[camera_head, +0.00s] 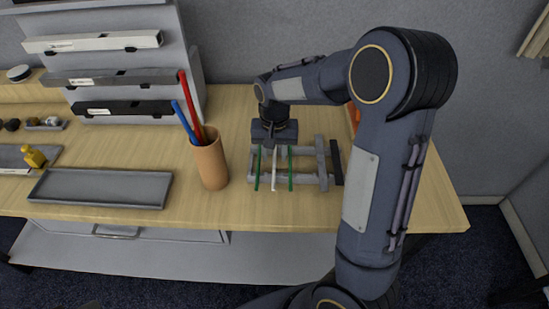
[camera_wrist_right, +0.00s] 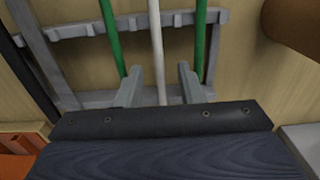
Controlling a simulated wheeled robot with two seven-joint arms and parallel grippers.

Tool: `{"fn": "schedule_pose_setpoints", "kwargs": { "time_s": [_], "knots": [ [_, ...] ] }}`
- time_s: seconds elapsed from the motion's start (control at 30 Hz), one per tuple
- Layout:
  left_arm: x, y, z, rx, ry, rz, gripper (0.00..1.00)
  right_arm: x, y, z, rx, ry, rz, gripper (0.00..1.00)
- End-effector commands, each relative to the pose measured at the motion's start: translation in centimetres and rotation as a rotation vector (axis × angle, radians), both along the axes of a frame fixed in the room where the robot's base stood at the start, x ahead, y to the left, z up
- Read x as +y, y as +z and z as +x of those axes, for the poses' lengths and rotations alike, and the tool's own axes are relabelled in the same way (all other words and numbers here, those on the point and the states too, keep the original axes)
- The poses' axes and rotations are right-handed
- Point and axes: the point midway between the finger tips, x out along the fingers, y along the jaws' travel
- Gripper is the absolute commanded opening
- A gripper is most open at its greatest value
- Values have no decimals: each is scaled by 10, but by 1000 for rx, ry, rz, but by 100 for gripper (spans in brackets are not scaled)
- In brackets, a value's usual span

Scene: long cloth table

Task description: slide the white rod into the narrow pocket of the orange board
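The white rod (camera_head: 275,181) lies on a grey rack (camera_head: 323,165) between two green rods. My right gripper (camera_head: 272,150) is above the rack's far side. In the right wrist view, the white rod (camera_wrist_right: 156,50) runs between the two fingers of the right gripper (camera_wrist_right: 157,80), with a gap on each side, so it is open. The orange board (camera_head: 354,115) is mostly hidden behind my right arm; an orange part (camera_wrist_right: 22,158) shows at the lower left of the wrist view. Its pocket cannot be made out. My left gripper is not in view.
A terracotta cup (camera_head: 210,165) with a red and a blue stick stands left of the rack. A grey tray (camera_head: 100,188) lies farther left. A grey stand with bars (camera_head: 125,78) is at the back left. Bare wood shows between cup and rack.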

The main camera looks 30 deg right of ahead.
Motion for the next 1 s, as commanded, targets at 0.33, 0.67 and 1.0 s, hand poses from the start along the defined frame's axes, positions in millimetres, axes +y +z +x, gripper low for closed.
{"fn": "schedule_pose_setpoints", "kwargs": {
  "time_s": [0.33,0.67,1.0],
  "knots": [
    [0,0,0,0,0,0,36,0,0,0,0,0,0,0],
    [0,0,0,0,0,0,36,0,1,0,0,0,0,0],
    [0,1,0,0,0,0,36,0,34,1,-6,1,1,0]
  ]
}}
